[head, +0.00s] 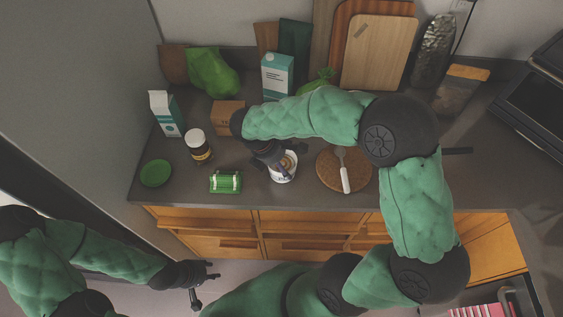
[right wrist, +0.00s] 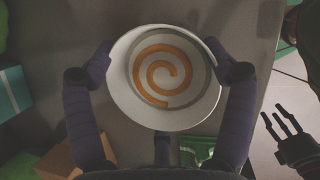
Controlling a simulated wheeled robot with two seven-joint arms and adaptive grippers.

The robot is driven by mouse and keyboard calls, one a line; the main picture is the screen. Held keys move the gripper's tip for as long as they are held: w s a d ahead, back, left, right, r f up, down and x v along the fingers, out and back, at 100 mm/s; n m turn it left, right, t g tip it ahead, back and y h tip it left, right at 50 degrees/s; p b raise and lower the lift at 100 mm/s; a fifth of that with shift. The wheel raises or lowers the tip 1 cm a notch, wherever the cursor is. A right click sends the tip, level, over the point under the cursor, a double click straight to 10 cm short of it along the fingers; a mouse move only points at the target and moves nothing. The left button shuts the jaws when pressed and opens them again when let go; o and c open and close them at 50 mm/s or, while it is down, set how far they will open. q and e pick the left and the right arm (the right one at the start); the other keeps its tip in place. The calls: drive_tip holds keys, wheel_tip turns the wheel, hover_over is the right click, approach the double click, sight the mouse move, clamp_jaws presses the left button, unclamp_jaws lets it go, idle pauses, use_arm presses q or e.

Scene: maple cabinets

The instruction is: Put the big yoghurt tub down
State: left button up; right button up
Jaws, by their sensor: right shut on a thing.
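The big yoghurt tub (head: 285,174) is white, with an orange spiral on its round top (right wrist: 165,72). My right gripper (head: 274,160) is shut on it; in the right wrist view its two fingers (right wrist: 163,64) press on opposite sides of the rim. The tub is over the grey counter (head: 310,198) near the front edge; I cannot tell whether its base touches the counter. The gripper hides part of the tub in the head view. My left gripper (head: 208,281) is empty with fingers apart, in front of the drawers; it also shows in the right wrist view (right wrist: 276,122).
Behind stand a carton (head: 277,74) and cutting boards (head: 378,52).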

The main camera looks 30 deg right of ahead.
drive_tip(key=o, duration=1.3)
drive_tip(key=shift+c, duration=0.2)
drive_tip(key=p+v, duration=0.3)
drive_tip(key=v, duration=0.9)
